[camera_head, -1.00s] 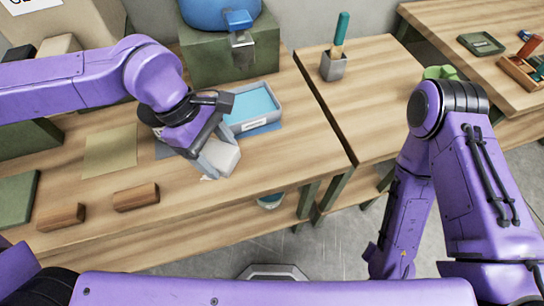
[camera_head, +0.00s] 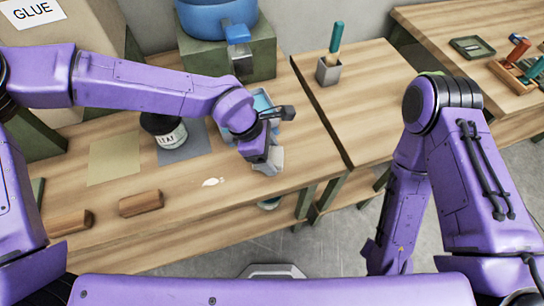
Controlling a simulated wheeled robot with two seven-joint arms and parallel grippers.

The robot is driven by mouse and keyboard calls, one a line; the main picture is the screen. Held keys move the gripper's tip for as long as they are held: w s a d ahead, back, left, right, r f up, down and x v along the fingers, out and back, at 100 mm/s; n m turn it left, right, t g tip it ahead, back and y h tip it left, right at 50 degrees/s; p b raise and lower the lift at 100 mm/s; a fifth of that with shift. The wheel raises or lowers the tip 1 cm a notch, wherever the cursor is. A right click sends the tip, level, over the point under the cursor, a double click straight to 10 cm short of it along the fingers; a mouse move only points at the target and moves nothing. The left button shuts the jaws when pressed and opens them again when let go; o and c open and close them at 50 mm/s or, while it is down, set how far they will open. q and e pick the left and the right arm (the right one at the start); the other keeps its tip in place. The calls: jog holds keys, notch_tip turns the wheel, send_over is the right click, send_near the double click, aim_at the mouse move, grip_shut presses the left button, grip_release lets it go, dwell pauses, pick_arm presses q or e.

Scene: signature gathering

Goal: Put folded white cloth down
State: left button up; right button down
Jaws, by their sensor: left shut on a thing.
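The folded white cloth (camera_head: 272,160) is in the head view, near the front right edge of the left table (camera_head: 180,205). My left gripper (camera_head: 266,148) is shut on it from above and partly hides it. I cannot tell whether the cloth touches the table. My right arm hangs at the right, and its gripper is not clearly visible.
A blue tray (camera_head: 262,101) sits just behind my left gripper, partly covered by the arm. A labelled jar (camera_head: 164,131) stands on a grey mat. A white spot (camera_head: 212,182) and wooden blocks (camera_head: 140,203) lie near the front edge. A grey tool cup (camera_head: 329,71) stands on the neighbouring table.

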aim_at(271, 160)
pick_arm(q)
jog(key=shift+w+d+f, duration=0.1)
jog(key=shift+w+f, duration=0.05)
jog(key=shift+f, duration=0.8)
jog(key=shift+w+d+f, duration=0.1)
jog(key=shift+f, duration=0.8)
jog(key=o, duration=1.1)
jog(key=shift+f, duration=0.1)
jog(key=v, duration=1.2)
jog(key=shift+b, duration=0.4)
jog(key=shift+s, duration=0.1)
